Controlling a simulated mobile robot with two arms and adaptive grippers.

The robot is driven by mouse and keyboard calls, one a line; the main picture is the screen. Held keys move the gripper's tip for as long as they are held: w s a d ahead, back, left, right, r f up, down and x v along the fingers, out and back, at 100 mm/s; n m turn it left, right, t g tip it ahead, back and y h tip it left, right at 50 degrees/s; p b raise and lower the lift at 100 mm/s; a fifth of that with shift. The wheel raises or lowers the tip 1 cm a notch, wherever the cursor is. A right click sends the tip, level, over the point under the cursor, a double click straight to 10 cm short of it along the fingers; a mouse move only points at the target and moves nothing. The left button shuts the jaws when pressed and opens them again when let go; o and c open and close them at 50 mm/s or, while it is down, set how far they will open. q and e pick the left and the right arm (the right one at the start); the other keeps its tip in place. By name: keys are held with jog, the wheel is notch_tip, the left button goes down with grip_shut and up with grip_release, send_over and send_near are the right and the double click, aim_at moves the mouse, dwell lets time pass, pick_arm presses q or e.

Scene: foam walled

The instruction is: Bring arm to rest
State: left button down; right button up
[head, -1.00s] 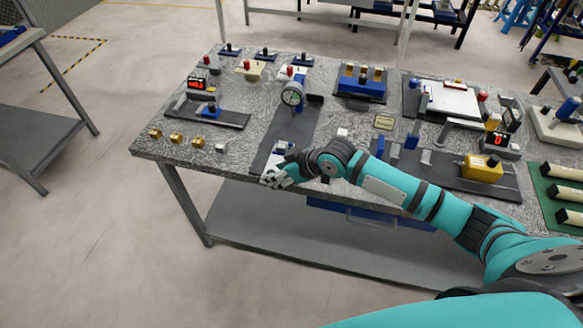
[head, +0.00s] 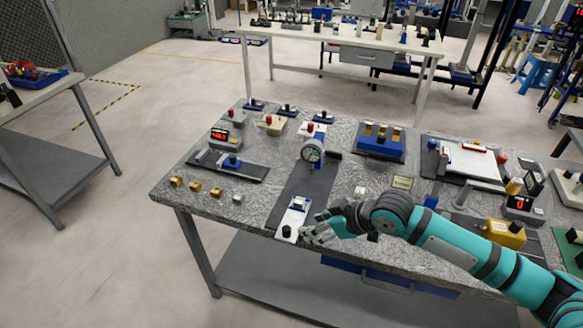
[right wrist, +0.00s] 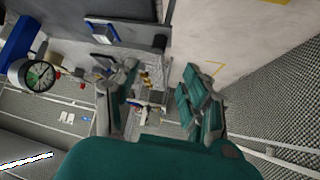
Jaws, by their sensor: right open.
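My right arm (head: 440,238) in teal reaches in from the right, across the front part of the table (head: 260,213). My right gripper (head: 310,232) is open and empty at the front edge, just right of a white fixture (head: 294,217) with a black knob. In the right wrist view, the open fingers of my right gripper (right wrist: 160,100) stand apart with nothing between them. My left arm and gripper are not in view.
A dial gauge (head: 312,152) stands on the dark strip behind the gripper. Small brass blocks (head: 195,186) lie to the left. A yellow box (head: 504,232) and a red-digit display (head: 522,206) are right, behind my arm. Open floor (head: 120,230) lies left of the table.

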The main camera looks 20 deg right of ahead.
jog(key=s+a+f+m+h, duration=0.1)
jog(key=s+a+f, duration=0.2)
jog(key=s, duration=0.3)
jog(key=s+a+f, duration=0.2)
jog(key=s+a, duration=0.1)
jog(key=s, duration=0.2)
jog(key=s+d+f+m+g+h, duration=0.1)
jog(key=s+d+m+g+h, duration=0.2)
jog(key=s, duration=0.4)
jog(key=s+d+f+m+h, duration=0.2)
jog(key=s+d, duration=0.3)
jog(key=s, duration=0.2)
notch_tip(320, 180, down, 27)
jog(key=s+g+b, duration=0.2)
jog(key=s+d+f, duration=0.3)
jog(key=s+f, duration=1.3)
jog(key=f, duration=0.1)
jog(key=shift+f+g+b, duration=0.25)
jog(key=shift+g+b, duration=0.1)
jog(key=shift+g, duration=0.05)
